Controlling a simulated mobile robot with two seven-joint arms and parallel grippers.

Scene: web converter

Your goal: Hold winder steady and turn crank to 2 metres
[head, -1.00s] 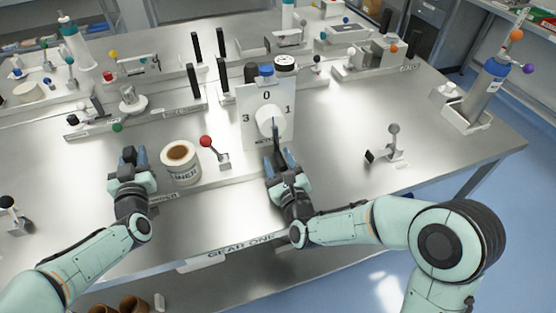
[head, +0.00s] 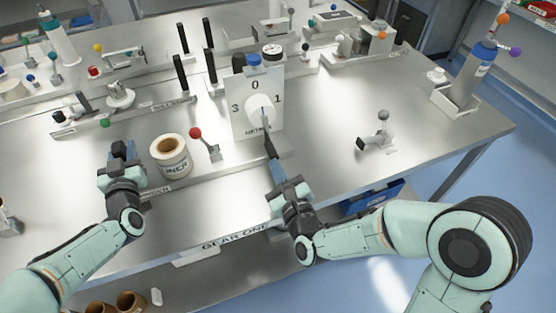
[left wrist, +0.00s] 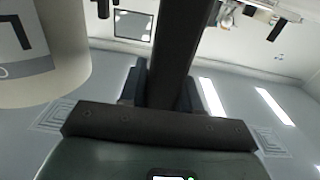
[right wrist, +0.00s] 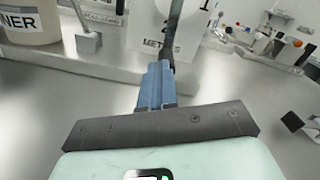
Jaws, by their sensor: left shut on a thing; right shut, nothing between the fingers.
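The winder's white dial panel (head: 240,100) stands upright at the table's middle, marked 3, 0 and 1. In the right wrist view the panel (right wrist: 148,25) shows METRES at its lower edge. A dark bar, apparently the crank (head: 268,145), runs down from the white hub and covers part of the lower face; it also shows in the right wrist view (right wrist: 175,30). My right gripper (head: 274,168) is shut and empty, its fingertips by the bar's lower end. My left gripper (head: 122,150) is shut on a dark upright post (left wrist: 175,50), left of the liner roll.
The roll labelled LINER (head: 171,160) stands between my left gripper and a red-knobbed lever (head: 196,133). A small grey-knobbed stand (head: 383,125) is at the right. Black posts (head: 181,73) rise behind.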

